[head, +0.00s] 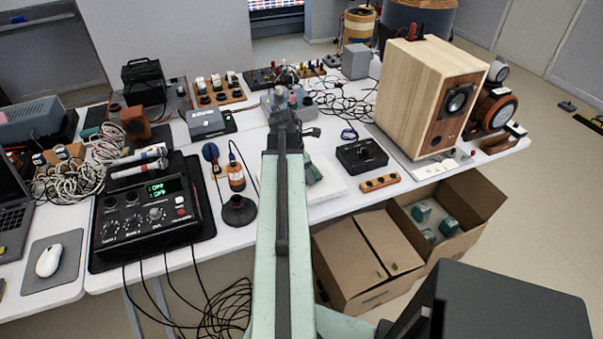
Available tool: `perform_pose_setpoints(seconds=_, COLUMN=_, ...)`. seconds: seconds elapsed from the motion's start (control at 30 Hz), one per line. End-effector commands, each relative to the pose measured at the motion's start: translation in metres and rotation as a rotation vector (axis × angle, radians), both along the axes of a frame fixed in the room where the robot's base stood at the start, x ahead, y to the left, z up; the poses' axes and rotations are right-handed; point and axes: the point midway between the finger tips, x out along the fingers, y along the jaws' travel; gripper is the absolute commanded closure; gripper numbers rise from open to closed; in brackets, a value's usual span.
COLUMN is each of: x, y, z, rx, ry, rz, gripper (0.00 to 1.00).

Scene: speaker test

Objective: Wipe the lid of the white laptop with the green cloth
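A flat white slab (331,185), which looks like the closed white laptop, lies on the white table just right of my arm. My arm hides its left part. A small dark green piece (313,173), probably the green cloth, lies on or over the slab, close against the arm's right side in the picture. I cannot tell whether it touches the lid. My gripper (287,103) is at the far end of the arm, beyond the slab. Its fingers are small and blend with the things behind, so its opening is unclear.
Right of the slab are a small black box (361,155) and a large wooden speaker (432,97). Tangled cables (345,103) lie behind. Cardboard boxes (365,262) stand on the floor in front.

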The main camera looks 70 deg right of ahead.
Motion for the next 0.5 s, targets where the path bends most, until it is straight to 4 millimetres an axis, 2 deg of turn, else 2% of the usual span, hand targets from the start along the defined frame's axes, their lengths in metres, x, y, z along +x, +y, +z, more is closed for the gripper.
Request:
perform_pose_setpoints(seconds=0.3, x=-0.023, y=-0.023, z=0.001, rx=-0.001, ry=0.0, rz=-0.002, gripper=0.74)
perform_pose_setpoints(seconds=0.5, x=-0.027, y=-0.026, z=0.0, rx=-0.001, ry=0.0, rz=-0.001, gripper=0.74)
